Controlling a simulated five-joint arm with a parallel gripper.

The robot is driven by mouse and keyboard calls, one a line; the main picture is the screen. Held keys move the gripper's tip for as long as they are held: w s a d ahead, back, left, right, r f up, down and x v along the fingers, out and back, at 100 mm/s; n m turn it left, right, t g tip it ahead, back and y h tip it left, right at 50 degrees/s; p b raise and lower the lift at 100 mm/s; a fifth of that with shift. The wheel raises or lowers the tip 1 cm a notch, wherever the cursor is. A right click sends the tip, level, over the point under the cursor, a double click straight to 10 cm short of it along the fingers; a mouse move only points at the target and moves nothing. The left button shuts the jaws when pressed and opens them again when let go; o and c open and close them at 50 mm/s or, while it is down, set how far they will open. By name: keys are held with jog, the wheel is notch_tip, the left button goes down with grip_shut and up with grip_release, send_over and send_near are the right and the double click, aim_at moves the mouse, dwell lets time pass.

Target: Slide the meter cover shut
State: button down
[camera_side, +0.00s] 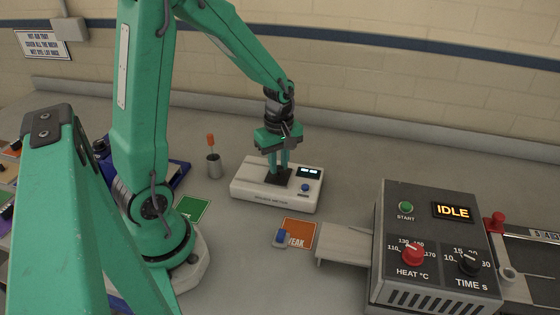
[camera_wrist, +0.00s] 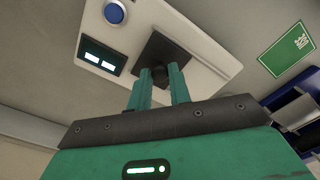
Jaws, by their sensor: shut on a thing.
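My gripper (camera_side: 278,168) points down over the meter. In the wrist view its green fingers (camera_wrist: 164,77) are closed around the dark knob on the cover. The displays (camera_wrist: 102,56) and the blue button (camera_wrist: 115,13) are uncovered beside the cover. What lies under the cover is hidden.
A metal cup (camera_side: 214,166) with an orange-handled tool stands left of the meter. A green card (camera_side: 192,208) lies left and an orange card (camera_side: 300,233) in front, with a small blue-and-grey object (camera_side: 281,238) at its edge. The dryer box (camera_side: 432,285) stands right.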

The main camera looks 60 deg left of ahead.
aim_at(280, 168)
jog(key=shift+w+d, duration=0.15)
jog(key=shift+w, duration=0.1)
jog(key=c, duration=1.6)
grip_release()
jog(key=shift+c, duration=0.2)
jog(key=o, duration=0.3)
jog(key=shift+o, duration=0.2)
jog(key=shift+r, duration=0.15)
jog(key=shift+r, duration=3.8)
jog(key=shift+s, duration=0.1)
